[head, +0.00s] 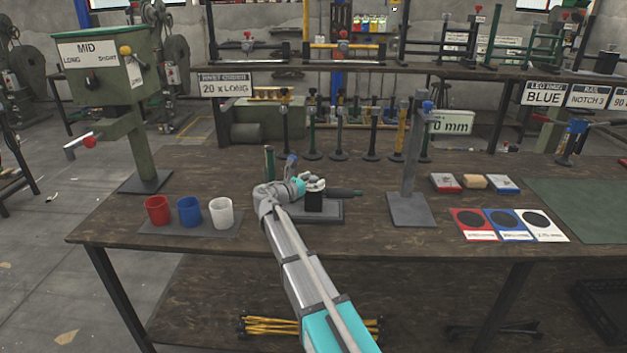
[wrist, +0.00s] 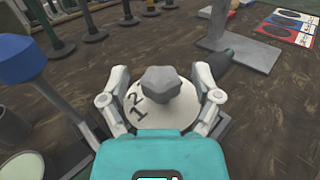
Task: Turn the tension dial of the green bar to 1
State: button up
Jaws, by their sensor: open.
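A pale round dial (wrist: 135,108) with a grey faceted knob (wrist: 160,82) fills the middle of the wrist view. The figures 1 and 2 show on the left part of its face; the rest is covered by my gripper. My gripper (wrist: 160,78) is open, one finger on each side of the knob; I cannot tell whether they touch it. In the head view my gripper (head: 312,184) is over a small press on the bench. A dark green bar end (head: 345,192) sticks out to its right and also shows in the wrist view (wrist: 238,50). A green post (head: 270,162) stands behind.
Red (head: 157,210), blue (head: 190,211) and white (head: 221,212) cups stand on the left. A grey column (head: 412,160) on a plate rises at right, with coloured cards (head: 510,224) beyond. Several upright stands (head: 345,140) line the back. The bench front is mostly clear.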

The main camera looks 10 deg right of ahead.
jog(key=shift+c, duration=0.2)
grip_shut()
jog(key=shift+s+n+t+y, duration=0.1)
jog(key=shift+n+t+y, duration=0.2)
jog(key=shift+n+t, duration=0.15)
jog(key=n+t+y, duration=0.3)
jog(key=t+y, duration=0.1)
jog(key=shift+d+n, duration=0.1)
jog(key=shift+n, duration=0.15)
jog(key=n+t+y, duration=0.2)
jog(key=y, duration=0.1)
jog(key=n+t+y, duration=0.1)
jog(key=n+y, duration=0.2)
jog(key=y, duration=0.1)
jog(key=shift+t+y, duration=0.3)
jog(key=shift+t, duration=0.05)
jog(key=n+y, duration=0.3)
jog(key=y, duration=0.1)
jog(key=n+y, duration=0.3)
jog(key=y, duration=0.1)
jog(key=shift+w+y, duration=0.2)
jog(key=shift+y, duration=0.1)
jog(key=shift+n+g+y, duration=0.8)
jog(key=shift+n+y, duration=0.2)
jog(key=shift+y, duration=0.4)
jog(key=shift+n+g+y, duration=0.8)
jog(key=shift+n+y, duration=0.2)
jog(key=shift+y, duration=0.4)
jog(key=shift+s, duration=0.1)
